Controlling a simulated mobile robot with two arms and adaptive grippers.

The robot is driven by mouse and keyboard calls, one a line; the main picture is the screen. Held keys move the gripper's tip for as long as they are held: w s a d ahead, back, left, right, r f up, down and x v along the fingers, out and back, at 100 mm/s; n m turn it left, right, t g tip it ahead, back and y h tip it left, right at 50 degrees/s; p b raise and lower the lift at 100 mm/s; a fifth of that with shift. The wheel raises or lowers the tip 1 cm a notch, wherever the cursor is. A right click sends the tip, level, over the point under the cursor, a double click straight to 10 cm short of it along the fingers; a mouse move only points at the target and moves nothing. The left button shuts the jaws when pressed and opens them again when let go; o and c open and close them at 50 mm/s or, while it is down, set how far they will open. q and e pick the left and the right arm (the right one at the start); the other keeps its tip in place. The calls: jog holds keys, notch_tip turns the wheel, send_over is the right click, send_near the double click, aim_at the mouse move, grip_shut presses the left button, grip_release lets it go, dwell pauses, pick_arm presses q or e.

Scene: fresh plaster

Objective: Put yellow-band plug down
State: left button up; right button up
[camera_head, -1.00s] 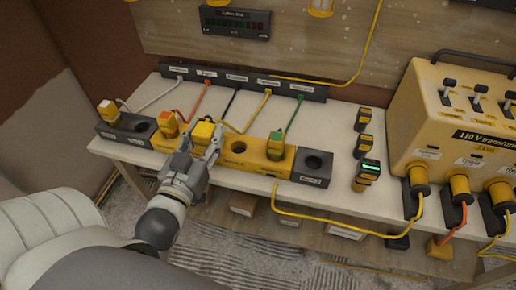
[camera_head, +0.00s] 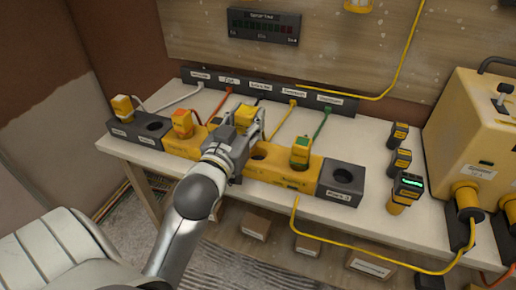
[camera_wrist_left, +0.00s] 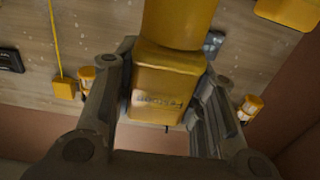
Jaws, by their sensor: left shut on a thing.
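My left gripper (camera_head: 245,130) is shut on the yellow-band plug (camera_head: 244,116), a yellow block-shaped plug, above the middle of the socket strip (camera_head: 215,143). In the left wrist view the plug's labelled yellow body (camera_wrist_left: 160,90) sits between the two fingers. Its lower end is hidden by the gripper in the head view, so I cannot tell whether it touches the strip. A bare round hole (camera_head: 258,151) shows just right of the gripper. My right gripper is not in view.
An orange-topped plug (camera_head: 183,124) and a green-topped plug (camera_head: 301,152) stand in the strip on either side. A white-topped plug (camera_head: 122,108) stands in the dark block at left. A dark socket block (camera_head: 341,182) is at right. Several handheld devices (camera_head: 405,190) and a yellow transformer (camera_head: 480,140) stand farther right.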

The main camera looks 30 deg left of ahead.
pick_arm(q)
jog(key=w+f, duration=0.1)
jog(key=f, duration=0.2)
jog(key=w+f+b, duration=0.1)
jog(key=w+f, duration=0.1)
jog(key=f, duration=0.1)
jog(key=w+f, duration=0.1)
jog(key=f, duration=0.1)
jog(key=shift+w+a+f+b, duration=0.1)
jog(key=shift+w+f+b, duration=0.3)
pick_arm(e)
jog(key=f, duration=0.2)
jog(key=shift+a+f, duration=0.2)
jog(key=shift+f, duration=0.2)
pick_arm(q)
jog(key=shift+f, duration=0.25)
jog(key=o, duration=1.1)
jog(key=shift+r, duration=0.15)
